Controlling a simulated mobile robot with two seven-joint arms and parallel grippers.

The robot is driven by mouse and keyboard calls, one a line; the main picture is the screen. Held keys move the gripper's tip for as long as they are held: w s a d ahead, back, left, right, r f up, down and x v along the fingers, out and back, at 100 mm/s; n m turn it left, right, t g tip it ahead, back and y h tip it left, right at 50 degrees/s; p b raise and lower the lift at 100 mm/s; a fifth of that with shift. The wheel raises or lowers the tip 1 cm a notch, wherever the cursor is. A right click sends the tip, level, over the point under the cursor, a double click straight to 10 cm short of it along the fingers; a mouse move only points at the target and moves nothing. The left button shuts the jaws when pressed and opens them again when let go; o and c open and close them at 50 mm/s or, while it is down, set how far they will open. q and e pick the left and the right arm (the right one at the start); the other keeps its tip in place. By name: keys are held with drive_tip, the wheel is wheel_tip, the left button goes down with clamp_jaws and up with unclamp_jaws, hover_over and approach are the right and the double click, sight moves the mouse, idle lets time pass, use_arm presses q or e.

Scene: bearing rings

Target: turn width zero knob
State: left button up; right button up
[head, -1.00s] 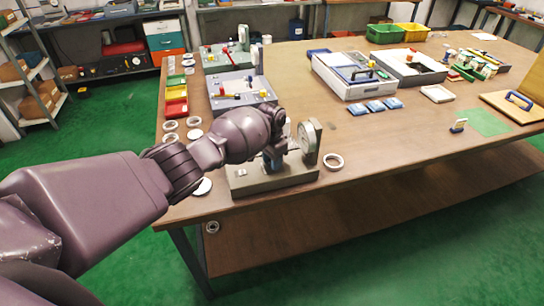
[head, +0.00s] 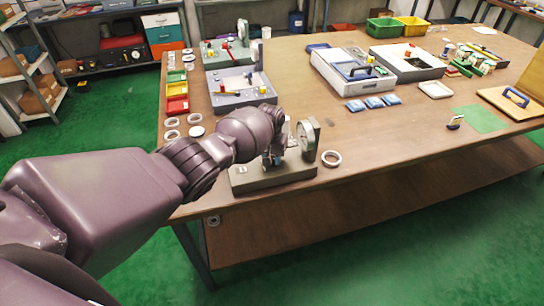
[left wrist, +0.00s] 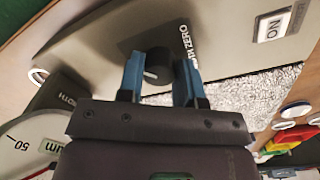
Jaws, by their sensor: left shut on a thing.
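The width zero knob (left wrist: 157,62) is a small black knob with a pale pointer line, on the grey face of a measuring fixture beside a label ending in "ZERO". In the left wrist view, the two blue fingers of my left gripper (left wrist: 160,76) stand on either side of it, shut on it. In the head view my left gripper (head: 272,160) reaches down at the fixture (head: 285,175), and its wrist hides the knob. The fixture's round dial (head: 307,138) stands upright right of the gripper; its marked face shows in the left wrist view (left wrist: 35,143). My right gripper is out of view.
A bearing ring (head: 331,158) lies right of the fixture, and several rings (head: 171,134) lie left of it. A second grey fixture (head: 238,98) stands behind. The front table edge is close, with free tabletop to the right.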

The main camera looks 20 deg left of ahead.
use_arm(q)
drive_tip(key=shift+r, duration=0.1)
drive_tip(key=o, duration=0.9)
drive_tip(key=shift+o, duration=0.2)
wheel_tip(320, 180, up, 11)
drive_tip(key=p, duration=0.2)
drive_tip(key=shift+a, duration=0.15)
drive_tip(key=shift+w, duration=0.1)
